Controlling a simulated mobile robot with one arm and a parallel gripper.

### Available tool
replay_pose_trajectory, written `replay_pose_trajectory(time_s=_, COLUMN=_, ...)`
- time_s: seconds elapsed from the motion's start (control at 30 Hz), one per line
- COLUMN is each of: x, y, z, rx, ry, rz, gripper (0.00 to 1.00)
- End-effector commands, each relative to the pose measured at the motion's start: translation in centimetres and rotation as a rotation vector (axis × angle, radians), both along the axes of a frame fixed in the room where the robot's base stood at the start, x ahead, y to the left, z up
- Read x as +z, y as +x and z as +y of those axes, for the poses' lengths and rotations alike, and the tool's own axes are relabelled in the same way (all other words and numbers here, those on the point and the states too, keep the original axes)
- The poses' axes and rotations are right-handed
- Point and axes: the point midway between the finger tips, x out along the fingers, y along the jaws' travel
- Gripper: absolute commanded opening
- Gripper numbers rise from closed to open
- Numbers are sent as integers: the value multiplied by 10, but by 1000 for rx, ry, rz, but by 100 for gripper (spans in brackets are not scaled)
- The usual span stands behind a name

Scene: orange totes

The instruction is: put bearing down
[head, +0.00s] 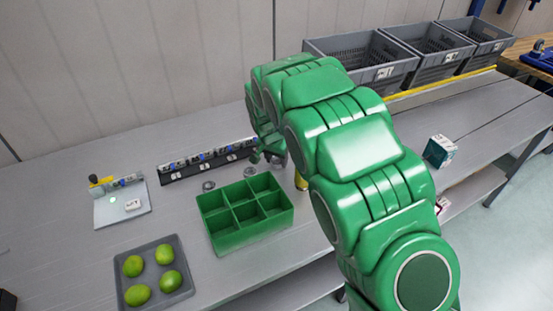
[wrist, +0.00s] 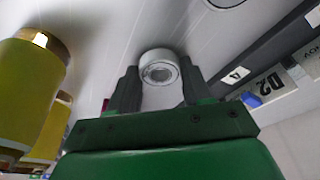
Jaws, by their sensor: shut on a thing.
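My gripper (wrist: 160,78) is shut on a bearing (wrist: 158,60), a short metallic ring held between the two dark fingertips in the wrist view. Whether it touches the table is unclear. In the head view my gripper (head: 269,157) is low over the table, behind the green divided box and at the right end of the black labelled rack. The held bearing is mostly hidden there by my green arm. Two similar rings lie on the table, a left one (head: 208,185) and a right one (head: 250,171), between rack and box.
The green box (head: 228,241) has several empty compartments. A yellow bottle (head: 301,181) stands close right of my gripper. The black rack (head: 180,177) runs behind. A grey tray (head: 124,276) with green fruit and a white stand (head: 110,213) are left. Grey crates (head: 375,82) stand back right.

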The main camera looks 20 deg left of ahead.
Motion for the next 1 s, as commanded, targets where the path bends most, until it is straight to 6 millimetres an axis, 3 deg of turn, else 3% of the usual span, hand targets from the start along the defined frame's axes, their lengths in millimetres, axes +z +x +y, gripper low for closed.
replay_pose_trajectory(time_s=0.17, x=-2, y=0, z=0, rx=0, ry=0, rz=0, gripper=11)
replay_pose_trajectory(time_s=0.2, x=-3, y=0, z=0, rx=0, ry=0, rz=0, gripper=50)
replay_pose_trajectory(time_s=0.37, x=-3, y=0, z=0, rx=0, ry=0, rz=0, gripper=74)
replay_pose_trajectory(time_s=0.73, x=-1, y=0, z=0, rx=0, ry=0, rz=0, gripper=74)
replay_pose_trajectory(time_s=1.0, x=19, y=-5, z=1, rx=0, ry=1, rz=-1, gripper=74)
